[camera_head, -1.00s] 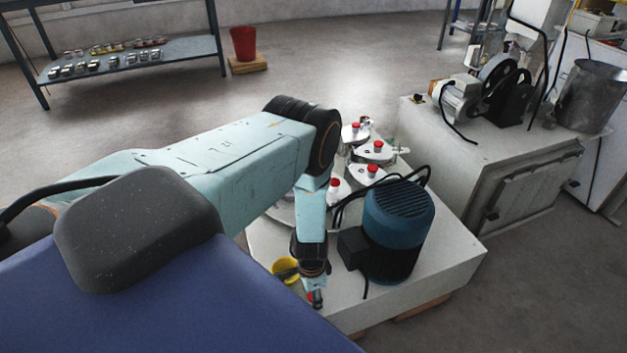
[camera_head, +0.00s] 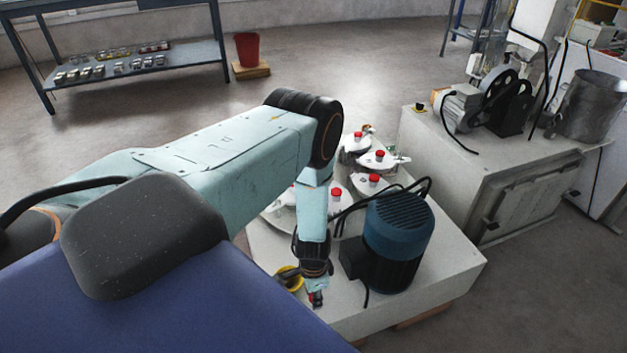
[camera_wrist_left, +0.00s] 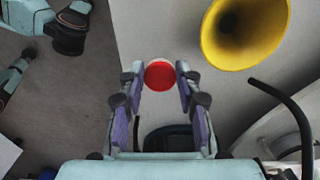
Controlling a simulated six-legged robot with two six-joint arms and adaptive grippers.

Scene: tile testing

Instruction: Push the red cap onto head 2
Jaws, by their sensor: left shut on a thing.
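My left gripper (camera_head: 316,297) is low over the near edge of the white machine top (camera_head: 440,277). In the left wrist view its fingers (camera_wrist_left: 160,78) are shut on a red cap (camera_wrist_left: 160,75), with the round red face showing between the fingertips. Several white round heads stand in a cluster beyond my arm, each with a red knob or cap on top, such as one red top (camera_head: 374,178) and another (camera_head: 336,192). I cannot tell which is head 2; my arm hides part of the cluster. My right gripper is not in view.
A yellow funnel-like cup (camera_head: 290,275) is beside my left gripper and shows large in the wrist view (camera_wrist_left: 248,30). A blue motor (camera_head: 400,225) with black cables stands right of my forearm. Another machine (camera_head: 490,150) stands at the right.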

